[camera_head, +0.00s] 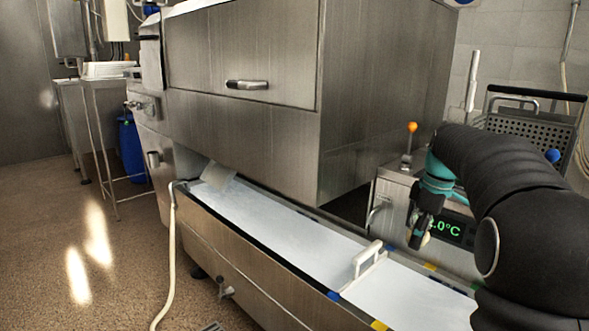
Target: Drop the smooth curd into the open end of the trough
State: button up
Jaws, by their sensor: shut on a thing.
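My gripper (420,235) points down above the right part of the trough, near the control box. It is shut on a small pale, cream-coloured lump, the curd (426,239), which is mostly hidden by the fingers. Its surface is too small to judge. The long steel trough (245,262) runs from the middle left to the lower right and holds smooth white stuff. The curd is apart from the white surface.
A white handled divider (368,260) stands across the trough, left of my gripper. A box with a green temperature display (447,228) and an orange-knobbed lever (411,128) stands behind. A perforated basket (522,130) is at the back right. The steel housing (385,100) overhangs the trough.

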jog(key=shift+d+f, duration=0.2)
jog(key=shift+d, duration=0.1)
notch_tip(320, 180, down, 6)
jog(key=b, duration=0.5)
jog(key=o, duration=1.3)
jog(key=shift+c, duration=0.2)
jog(key=r, duration=0.8)
jog(key=s+d+r, duration=0.1)
jog(key=r, duration=0.3)
jog(key=shift+d, duration=0.1)
